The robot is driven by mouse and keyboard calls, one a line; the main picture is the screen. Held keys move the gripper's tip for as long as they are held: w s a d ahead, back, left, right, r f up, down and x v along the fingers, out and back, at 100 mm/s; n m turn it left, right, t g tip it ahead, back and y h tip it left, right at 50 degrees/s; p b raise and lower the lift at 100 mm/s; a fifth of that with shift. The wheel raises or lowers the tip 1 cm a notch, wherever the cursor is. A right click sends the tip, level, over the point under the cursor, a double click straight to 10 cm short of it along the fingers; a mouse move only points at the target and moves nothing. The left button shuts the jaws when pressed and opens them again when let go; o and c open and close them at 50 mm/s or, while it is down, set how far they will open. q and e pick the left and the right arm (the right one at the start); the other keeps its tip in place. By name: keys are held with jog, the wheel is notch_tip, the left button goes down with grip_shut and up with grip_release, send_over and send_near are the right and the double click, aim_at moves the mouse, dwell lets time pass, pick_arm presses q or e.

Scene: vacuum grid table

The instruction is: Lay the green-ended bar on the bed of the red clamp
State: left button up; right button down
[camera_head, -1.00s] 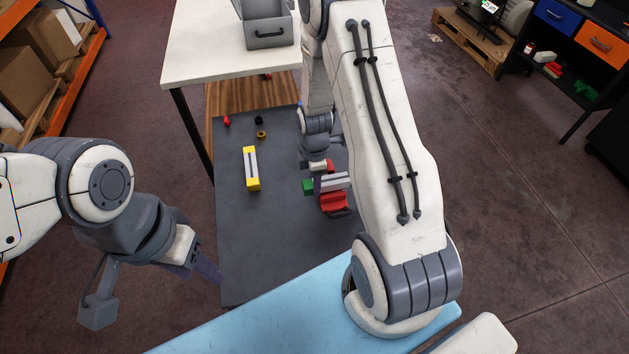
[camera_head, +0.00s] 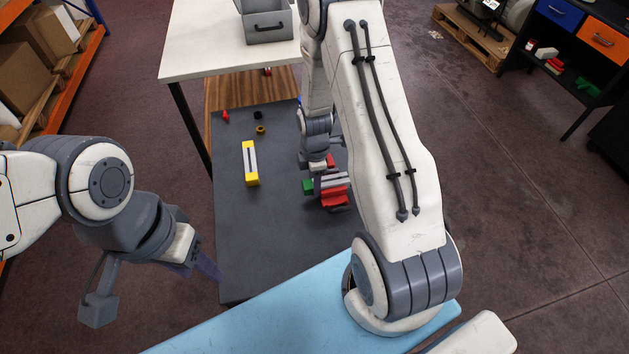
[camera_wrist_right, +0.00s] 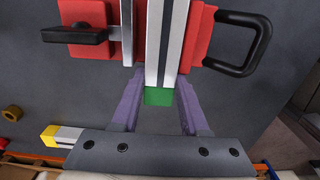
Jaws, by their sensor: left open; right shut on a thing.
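The green-ended bar (camera_wrist_right: 158,97) is grey with a dark slot along it, its green end facing my right wrist. My right gripper (camera_head: 316,187) is shut on it; the two fingers flank the bar in the wrist view. The red clamp (camera_wrist_right: 200,35) has red parts on both sides of the bar, with a black handle on each. A pale strip shows beside the bar, between the red parts. The bar is at the clamp, but I cannot tell whether it touches the bed. In the head view the clamp (camera_head: 335,198) is partly hidden. My left gripper (camera_head: 207,268) is open, at the table's left edge.
A yellow-ended bar (camera_head: 250,164) lies on the dark table (camera_head: 255,230), left of the clamp. A red piece (camera_head: 225,116), a black ring (camera_head: 258,115) and a brass ring (camera_head: 261,130) lie farther back. The near left table area is clear. A grey bin (camera_head: 268,25) stands on the white table.

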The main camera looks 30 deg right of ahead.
jog(key=shift+f, duration=0.3)
jog(key=shift+c, duration=1.7)
grip_release()
jog(key=shift+r, duration=0.1)
notch_tip(320, 180, up, 10)
jog(key=shift+r+b, duration=0.2)
jog(key=shift+b, duration=0.15)
